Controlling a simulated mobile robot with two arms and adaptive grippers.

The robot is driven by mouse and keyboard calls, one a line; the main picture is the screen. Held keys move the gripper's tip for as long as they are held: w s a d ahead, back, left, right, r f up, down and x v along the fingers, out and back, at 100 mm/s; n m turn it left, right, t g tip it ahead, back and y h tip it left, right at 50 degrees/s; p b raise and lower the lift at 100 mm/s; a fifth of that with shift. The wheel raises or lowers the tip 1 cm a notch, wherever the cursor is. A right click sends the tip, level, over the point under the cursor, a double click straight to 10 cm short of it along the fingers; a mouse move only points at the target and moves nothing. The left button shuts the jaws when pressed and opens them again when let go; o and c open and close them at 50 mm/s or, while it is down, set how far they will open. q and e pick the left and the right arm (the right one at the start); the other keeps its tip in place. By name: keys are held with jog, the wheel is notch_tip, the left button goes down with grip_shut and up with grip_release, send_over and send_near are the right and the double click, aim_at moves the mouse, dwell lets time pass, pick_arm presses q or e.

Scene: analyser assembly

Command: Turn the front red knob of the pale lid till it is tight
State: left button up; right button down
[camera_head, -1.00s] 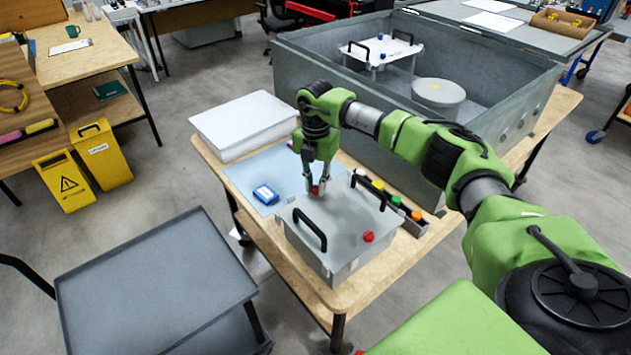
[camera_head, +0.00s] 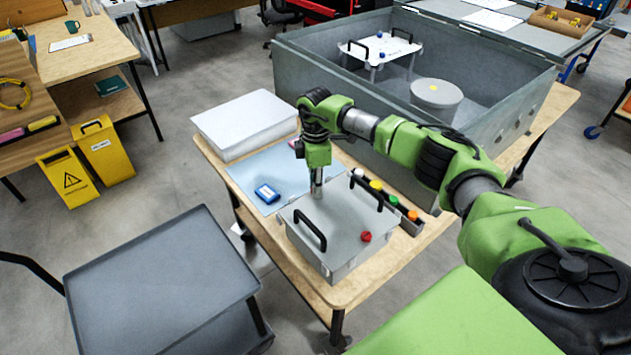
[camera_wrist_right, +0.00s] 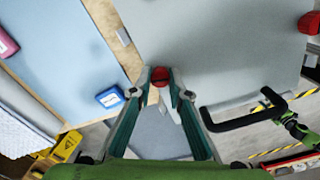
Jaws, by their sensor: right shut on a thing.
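The pale grey lid (camera_head: 335,215) sits on a box on the wooden table, with two black handles. One red knob (camera_head: 366,236) stands free near its right edge in the head view; it also shows at the upper right of the right wrist view (camera_wrist_right: 309,22). My right gripper (camera_head: 317,194) points down at the lid's far-left part. In the right wrist view its fingertips (camera_wrist_right: 160,88) are shut on the other red knob (camera_wrist_right: 160,75). In the head view the fingers hide that knob. My left gripper is not in view.
A blue-and-white box (camera_head: 266,193) lies on the blue mat (camera_head: 240,176). A rack (camera_head: 408,219) with coloured caps stands right of the lid. A large grey bin (camera_head: 300,75) is behind. A grey cart (camera_head: 150,285) is at lower left, its top empty.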

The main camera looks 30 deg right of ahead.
jog(key=m+p, duration=0.1)
jog(key=m, duration=0.2)
jog(key=r+m+p, duration=0.1)
jog(key=shift+w+d+m+p, duration=0.1)
jog(key=shift+w+m+p, duration=0.2)
jog(key=shift+m, duration=0.1)
jog(key=shift+m+p, duration=0.7)
jog(key=shift+m, duration=0.2)
jog(key=shift+r+m+p, duration=0.1)
jog(key=shift+m+p, duration=0.8)
jog(key=shift+p, duration=0.05)
jog(key=m+p, duration=0.3)
jog(key=shift+m+p, duration=0.3)
jog(key=shift+p, duration=0.1)
jog(key=shift+f+m+p, duration=0.25)
jog(key=shift+m+p, duration=0.2)
jog(key=shift+m, duration=0.25)
jog(key=c, duration=1.9)
grip_release()
jog(key=shift+s, duration=0.2)
jog(key=shift+f, duration=0.15)
